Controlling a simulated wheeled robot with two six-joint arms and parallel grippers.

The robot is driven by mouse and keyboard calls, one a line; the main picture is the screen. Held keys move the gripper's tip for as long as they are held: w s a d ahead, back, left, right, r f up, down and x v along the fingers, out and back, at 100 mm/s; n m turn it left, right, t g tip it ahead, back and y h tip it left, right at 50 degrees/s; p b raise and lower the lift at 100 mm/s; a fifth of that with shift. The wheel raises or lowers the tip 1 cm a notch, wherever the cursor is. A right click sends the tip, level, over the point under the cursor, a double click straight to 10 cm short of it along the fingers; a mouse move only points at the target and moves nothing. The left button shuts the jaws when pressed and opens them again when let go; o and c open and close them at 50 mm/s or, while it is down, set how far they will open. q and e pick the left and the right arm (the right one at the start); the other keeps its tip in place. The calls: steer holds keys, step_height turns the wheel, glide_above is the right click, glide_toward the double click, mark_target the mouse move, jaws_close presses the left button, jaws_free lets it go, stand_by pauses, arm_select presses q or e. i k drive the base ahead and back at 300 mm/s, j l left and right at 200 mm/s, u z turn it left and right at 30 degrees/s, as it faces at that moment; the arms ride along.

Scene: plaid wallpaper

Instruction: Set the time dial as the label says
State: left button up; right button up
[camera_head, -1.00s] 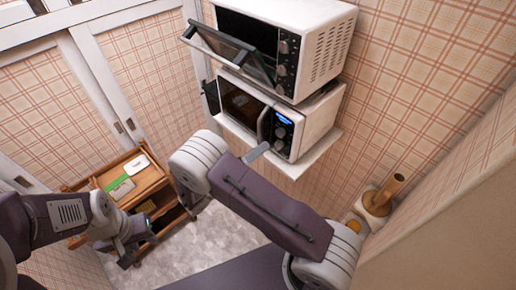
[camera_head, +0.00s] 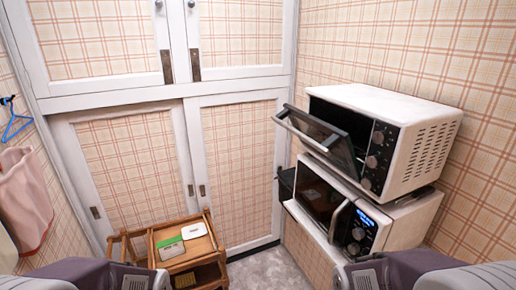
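Two white ovens are stacked on the right. The upper oven (camera_head: 415,105) has its glass door (camera_head: 322,138) tilted partly open and a column of dark dials (camera_head: 372,161) on its front. The lower microwave (camera_head: 415,222) has a shut dark door (camera_head: 320,198), a lit blue display (camera_head: 366,217) and round dials (camera_head: 357,234) below it. Dial markings are too small to read. A green-and-white item (camera_head: 170,247) and a white item (camera_head: 194,230) lie on the wooden cart; no label text is readable.
The wooden cart (camera_head: 157,263) stands below white-framed, plaid-panelled cupboards (camera_head: 138,165). The microwave sits on a white shelf (camera_head: 300,216) on the right wall. A pink cloth (camera_head: 24,195) and a blue hanger (camera_head: 15,125) hang at left. Some grey floor (camera_head: 262,268) is clear.

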mark_target(354, 248)
steer(key=l+z, duration=0.6)
steer(key=z, duration=0.15)
steer(key=k, duration=0.05)
